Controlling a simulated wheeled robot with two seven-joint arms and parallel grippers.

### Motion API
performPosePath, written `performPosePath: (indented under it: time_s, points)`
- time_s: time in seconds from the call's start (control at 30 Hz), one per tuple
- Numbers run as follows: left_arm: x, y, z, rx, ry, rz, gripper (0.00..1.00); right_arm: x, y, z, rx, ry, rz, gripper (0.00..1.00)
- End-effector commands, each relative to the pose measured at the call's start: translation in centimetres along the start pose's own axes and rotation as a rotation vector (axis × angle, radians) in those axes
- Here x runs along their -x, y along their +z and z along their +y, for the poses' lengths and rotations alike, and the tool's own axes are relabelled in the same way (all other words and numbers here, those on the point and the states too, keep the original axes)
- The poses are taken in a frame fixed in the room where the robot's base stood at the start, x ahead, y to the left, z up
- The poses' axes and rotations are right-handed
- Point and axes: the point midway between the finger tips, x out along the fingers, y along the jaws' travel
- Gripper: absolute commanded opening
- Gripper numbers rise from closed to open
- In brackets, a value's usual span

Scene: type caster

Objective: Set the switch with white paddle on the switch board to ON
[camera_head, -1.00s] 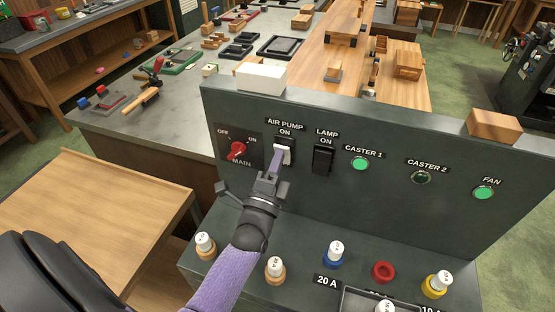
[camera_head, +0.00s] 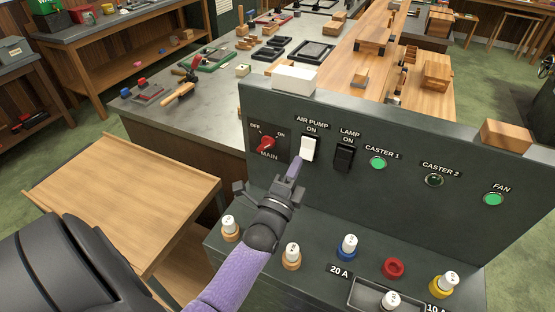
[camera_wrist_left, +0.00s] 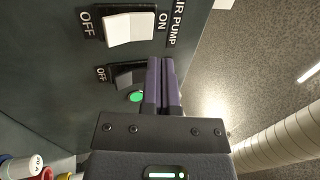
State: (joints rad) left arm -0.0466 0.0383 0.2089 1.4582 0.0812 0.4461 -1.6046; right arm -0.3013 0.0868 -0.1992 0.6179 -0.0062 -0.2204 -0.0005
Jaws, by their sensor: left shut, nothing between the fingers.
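The white-paddle switch (camera_head: 309,149) is on the dark upright board, under the AIR PUMP label, with ON above it. It also shows in the left wrist view (camera_wrist_left: 130,28), between its OFF and ON marks. Its white paddle now fills most of the black frame and reaches up near the ON end; the exact tilt is hard to judge. My left gripper (camera_head: 294,170) is shut and empty, with its tips just below and left of the paddle, apart from it. Its fingers also show in the left wrist view (camera_wrist_left: 161,80). My right gripper is not in view.
A red MAIN knob (camera_head: 265,145) is left of the switch and a black LAMP switch (camera_head: 344,157) right of it. Green lamps (camera_head: 378,163) follow. Fuses (camera_head: 347,247) stand on the lower ledge. A white box (camera_head: 295,79) rests on the board's top.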

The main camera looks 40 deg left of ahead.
Motion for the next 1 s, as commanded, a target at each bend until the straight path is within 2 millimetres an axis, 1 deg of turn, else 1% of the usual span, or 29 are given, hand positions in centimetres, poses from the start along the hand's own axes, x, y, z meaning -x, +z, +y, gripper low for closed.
performPosePath:
  time_s: [0.03, 0.13, 0.3, 0.4, 0.5, 0.63, 1.0]
  points:
    - [0.9, 0.0, -0.3, 0.001, 0.004, 0.000, 0.00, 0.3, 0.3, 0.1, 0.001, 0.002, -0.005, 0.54]
    - [2.6, 0.0, -0.9, 0.001, 0.004, -0.001, 0.00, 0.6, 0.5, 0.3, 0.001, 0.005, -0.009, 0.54]
    - [5.8, 0.0, -1.9, 0.001, 0.004, -0.001, 0.00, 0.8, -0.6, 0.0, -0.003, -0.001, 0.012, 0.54]
    - [7.4, -0.1, -2.4, 0.000, 0.004, 0.000, 0.00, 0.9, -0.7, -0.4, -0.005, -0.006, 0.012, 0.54]
    - [8.4, -0.1, -2.8, 0.001, 0.002, 0.000, 0.00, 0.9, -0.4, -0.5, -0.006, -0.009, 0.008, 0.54]
    - [8.9, -0.1, -3.0, 0.002, 0.001, -0.001, 0.00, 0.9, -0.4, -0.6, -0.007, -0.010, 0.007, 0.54]
    - [8.9, -0.1, -3.0, 0.001, 0.001, 0.000, 0.00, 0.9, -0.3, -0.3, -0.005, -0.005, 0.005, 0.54]
